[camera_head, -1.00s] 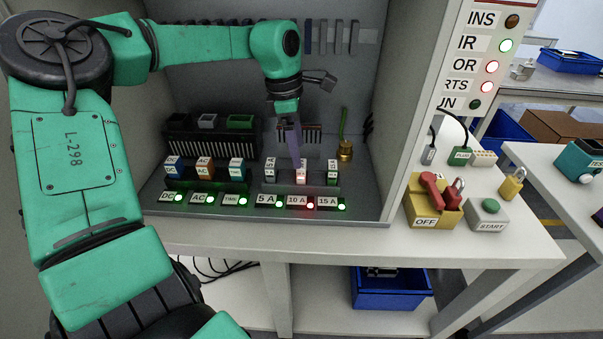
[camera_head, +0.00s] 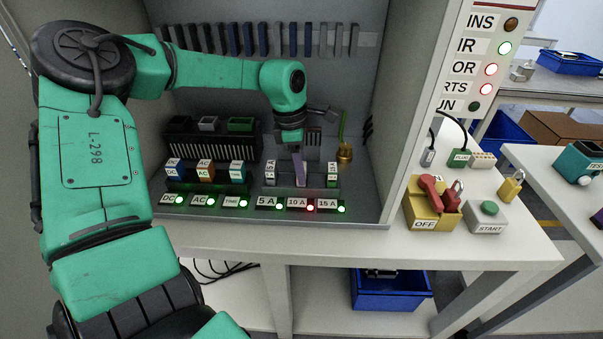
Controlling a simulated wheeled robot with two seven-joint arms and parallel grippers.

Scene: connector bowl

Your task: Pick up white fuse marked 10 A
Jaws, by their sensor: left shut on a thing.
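My left gripper (camera_head: 300,182) reaches down into the cabinet, its purple fingers low over the middle place of the fuse row, behind the "10 A" label (camera_head: 298,203). It is shut on the white 10 A fuse, which its fingers almost wholly hide. I cannot tell whether the fuse is still seated. The light beside the 10 A label (camera_head: 310,208) is red. A 5 A fuse (camera_head: 270,172) stands left of the fingers and a 15 A fuse (camera_head: 332,172) right of them. My right gripper is not in view.
Blue, orange and teal blocks (camera_head: 205,170) stand left of the fuses. A black slotted rack (camera_head: 210,140) is behind them, and a brass part (camera_head: 344,152) stands at the right. The cabinet's right wall (camera_head: 400,130) bounds the space. The OFF switch box (camera_head: 432,207) is outside.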

